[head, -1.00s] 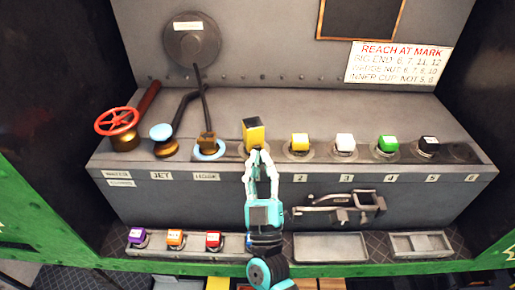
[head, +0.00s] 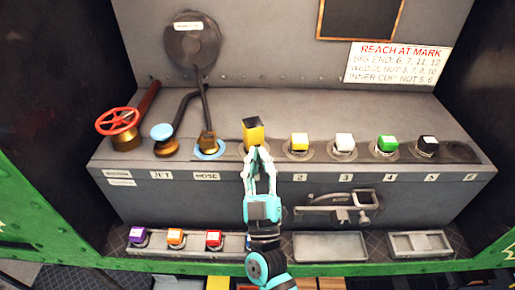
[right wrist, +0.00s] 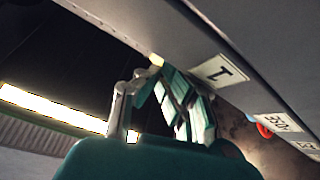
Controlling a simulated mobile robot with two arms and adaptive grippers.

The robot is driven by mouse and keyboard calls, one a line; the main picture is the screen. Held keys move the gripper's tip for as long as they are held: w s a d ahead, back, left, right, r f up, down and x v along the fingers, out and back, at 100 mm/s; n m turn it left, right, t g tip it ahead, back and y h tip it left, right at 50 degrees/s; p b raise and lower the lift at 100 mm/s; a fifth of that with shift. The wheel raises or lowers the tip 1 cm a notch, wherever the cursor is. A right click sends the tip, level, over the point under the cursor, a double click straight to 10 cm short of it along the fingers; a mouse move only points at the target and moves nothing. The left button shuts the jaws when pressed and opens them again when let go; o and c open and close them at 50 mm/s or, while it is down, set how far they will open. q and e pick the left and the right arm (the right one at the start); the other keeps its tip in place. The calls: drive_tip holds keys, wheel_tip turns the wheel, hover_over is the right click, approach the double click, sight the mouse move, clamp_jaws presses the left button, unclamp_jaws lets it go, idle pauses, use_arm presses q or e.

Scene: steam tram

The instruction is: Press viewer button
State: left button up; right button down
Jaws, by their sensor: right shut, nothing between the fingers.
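No button marked as the viewer's can be made out in these views. A tall yellow block with a dark top (head: 253,133) stands at the left end of the numbered row on the grey console (head: 220,190). My right gripper (head: 258,150) is shut and empty, with its fingertips just in front of that block's base in the head view; whether they touch is unclear. In the right wrist view the gripper (right wrist: 160,65) is below the console edge, near a plate marked 1 (right wrist: 221,72). My left gripper is not in view.
Yellow (head: 299,142), white (head: 344,142), green (head: 387,145) and black (head: 427,145) blocks stand to the right. Two levers and a red wheel (head: 117,122) are at left. Purple, orange and red (head: 213,239) cubes sit on the lower shelf. A metal handle (head: 335,203) juts from the front.

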drive_tip(key=shift+w+a+r, duration=0.1)
drive_tip(key=shift+w, duration=0.2)
idle(0.4)
drive_tip(key=shift+s, duration=0.2)
idle(0.5)
drive_tip(key=shift+f, duration=0.4)
drive_tip(key=shift+s+d+p, duration=0.25)
drive_tip(key=shift+s+p, duration=0.3)
drive_tip(key=shift+p, duration=0.1)
drive_tip(key=s, duration=0.1)
drive_tip(key=s+d+p, duration=0.1)
drive_tip(key=s, duration=0.1)
drive_tip(key=shift+s+d+r, duration=0.15)
drive_tip(key=shift+s+d, duration=0.1)
drive_tip(key=shift+s, duration=0.05)
